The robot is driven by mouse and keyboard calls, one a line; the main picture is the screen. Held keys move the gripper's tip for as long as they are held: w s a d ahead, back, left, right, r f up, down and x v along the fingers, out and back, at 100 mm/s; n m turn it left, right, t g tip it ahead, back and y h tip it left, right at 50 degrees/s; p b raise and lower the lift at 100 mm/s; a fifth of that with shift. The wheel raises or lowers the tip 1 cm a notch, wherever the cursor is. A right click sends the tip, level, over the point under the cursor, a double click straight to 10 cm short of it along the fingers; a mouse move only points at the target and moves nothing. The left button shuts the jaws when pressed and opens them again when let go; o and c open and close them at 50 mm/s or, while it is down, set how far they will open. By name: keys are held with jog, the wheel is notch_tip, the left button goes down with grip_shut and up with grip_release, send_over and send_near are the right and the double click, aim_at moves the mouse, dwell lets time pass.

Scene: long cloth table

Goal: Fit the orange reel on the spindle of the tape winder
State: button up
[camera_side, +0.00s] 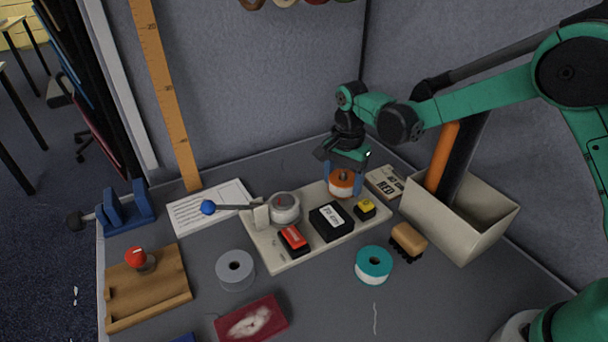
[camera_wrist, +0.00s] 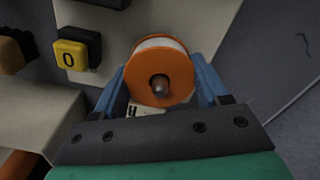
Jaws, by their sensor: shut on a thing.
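The orange reel (camera_side: 341,182) is at the far right end of the cream tape winder (camera_side: 290,251). My gripper (camera_side: 343,178) comes down over it from above, its blue fingers on either side. In the wrist view the reel (camera_wrist: 160,75) sits between the two blue fingers of my gripper (camera_wrist: 162,84). A dark rounded spindle tip (camera_wrist: 161,85) shows in the reel's hole, so the reel is around the spindle. The reel looks level; whether it rests fully on the base, I cannot tell. A grey-white reel (camera_side: 284,207) sits at the winder's other end.
A yellow button (camera_side: 365,205) and a black box (camera_side: 331,221) stand close by on the winder. A lever with a blue knob (camera_side: 208,207) sticks out left. A teal reel (camera_side: 373,265), a grey reel (camera_side: 235,269) and a brush (camera_side: 408,240) lie in front. A cream bin (camera_side: 463,226) stands right.

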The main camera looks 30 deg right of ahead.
jog(key=o, duration=1.3)
jog(key=shift+r, duration=2.8)
jog(key=shift+f, duration=2.15)
